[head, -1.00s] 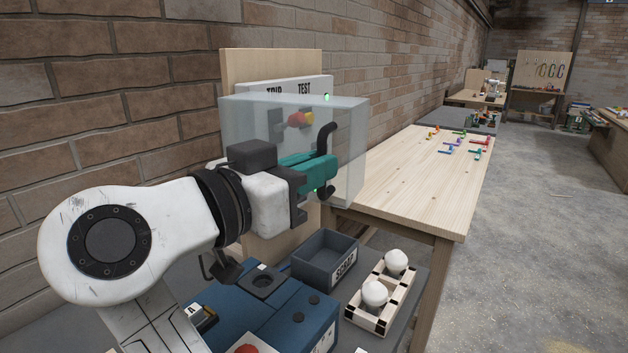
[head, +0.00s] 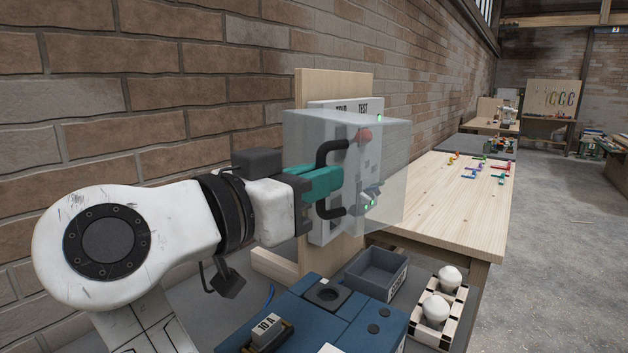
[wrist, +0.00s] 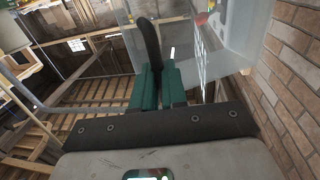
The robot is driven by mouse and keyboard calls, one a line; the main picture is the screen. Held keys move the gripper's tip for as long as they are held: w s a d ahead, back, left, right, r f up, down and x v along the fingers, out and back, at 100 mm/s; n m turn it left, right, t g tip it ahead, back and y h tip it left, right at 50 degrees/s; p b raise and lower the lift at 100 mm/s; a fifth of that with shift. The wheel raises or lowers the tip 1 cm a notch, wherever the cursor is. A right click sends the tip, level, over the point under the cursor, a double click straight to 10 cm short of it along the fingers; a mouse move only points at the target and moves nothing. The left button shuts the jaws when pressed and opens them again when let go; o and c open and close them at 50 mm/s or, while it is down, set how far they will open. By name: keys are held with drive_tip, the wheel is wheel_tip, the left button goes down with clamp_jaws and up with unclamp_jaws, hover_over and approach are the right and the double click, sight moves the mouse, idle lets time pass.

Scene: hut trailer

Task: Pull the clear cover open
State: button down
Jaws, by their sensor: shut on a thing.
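The clear cover (head: 392,200) is a see-through box in front of the grey panel (head: 345,107) on a wooden backboard. It stands swung out at an angle from the panel, with a black bar handle (head: 331,212) on its near face. My gripper (head: 338,180) has teal fingers shut on the middle of that handle. In the wrist view the dark handle (wrist: 150,45) stands between the teal fingers. A red knob (head: 364,135) and green lights show by or through the cover. My gripper hides part of the handle and cover.
Below are a blue case (head: 300,320) with a block marked 10 A (head: 268,332), a grey bin (head: 376,270) and a wooden crate (head: 461,318) with white bulbs. A brick wall runs close on the left. A wooden table (head: 450,205) with coloured pieces stands behind; the floor at right is clear.

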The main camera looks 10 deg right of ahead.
drive_tip(key=shift+w+d+f, duration=0.15)
drive_tip(key=shift+w+d, duration=0.1)
drive_tip(key=shift+w, duration=0.1)
drive_tip(key=c, duration=1.2)
unclamp_jaws()
drive_tip(key=shift+w+d+f, duration=0.1)
drive_tip(key=shift+o, duration=0.2)
drive_tip(key=b+v, duration=0.1)
drive_tip(key=v, duration=1)
